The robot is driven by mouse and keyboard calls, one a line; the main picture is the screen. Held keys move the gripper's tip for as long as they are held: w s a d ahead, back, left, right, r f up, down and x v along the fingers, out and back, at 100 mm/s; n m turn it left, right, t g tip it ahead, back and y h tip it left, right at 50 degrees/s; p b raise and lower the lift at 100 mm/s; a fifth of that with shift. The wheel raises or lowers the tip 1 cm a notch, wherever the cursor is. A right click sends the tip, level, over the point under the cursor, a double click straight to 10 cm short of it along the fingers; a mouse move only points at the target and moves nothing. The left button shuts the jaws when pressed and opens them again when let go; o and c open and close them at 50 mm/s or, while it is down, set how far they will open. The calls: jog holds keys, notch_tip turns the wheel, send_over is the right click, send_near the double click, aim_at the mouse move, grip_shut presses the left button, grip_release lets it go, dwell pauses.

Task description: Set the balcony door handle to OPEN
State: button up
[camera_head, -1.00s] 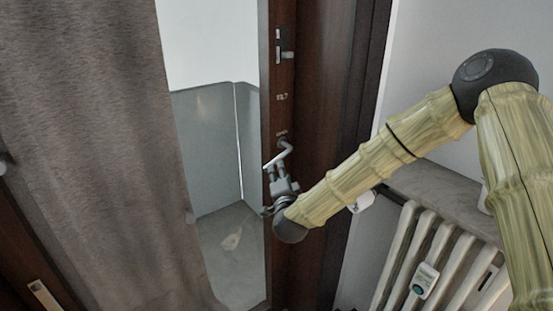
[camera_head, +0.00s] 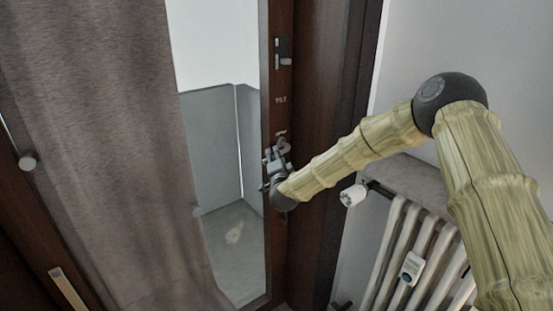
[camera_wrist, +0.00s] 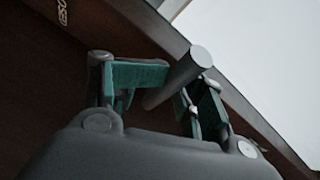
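The balcony door handle (camera_head: 285,145) is a grey lever on the dark brown door frame, mostly hidden by my gripper in the head view. In the wrist view the handle shows as a grey round bar (camera_wrist: 184,75) lying slantwise between my fingers. My gripper (camera_head: 277,156) is at the handle; in the wrist view its teal-padded fingers (camera_wrist: 176,85) close in on both sides of the bar and appear to touch it. Small lettering (camera_wrist: 65,12), partly cut off, shows on the dark wood; it seems to end in "SED".
A second grey fitting (camera_head: 284,52) sits higher on the frame. A grey-brown curtain (camera_head: 110,150) hangs left of the glass. A white radiator (camera_head: 400,255) with a valve knob (camera_head: 352,195) stands at the right, below a stone sill (camera_head: 420,180).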

jog(key=shift+s+d+r, duration=0.2)
jog(key=shift+d+r, duration=0.05)
jog(key=shift+c, duration=0.9)
jog(key=c, duration=0.3)
jog(key=shift+w+f, duration=0.25)
grip_shut()
jog(key=shift+w+f, duration=0.1)
jog(key=shift+w, duration=0.05)
jog(key=shift+a+r+m+g+b, duration=0.1)
jog(key=shift+r+m+g+b, duration=0.3)
jog(key=shift+m+b, duration=0.4)
jog(key=shift+a+r+m+g+b, duration=0.1)
jog(key=shift+r+m+g+b, duration=0.45)
jog(key=shift+r+m+g, duration=0.25)
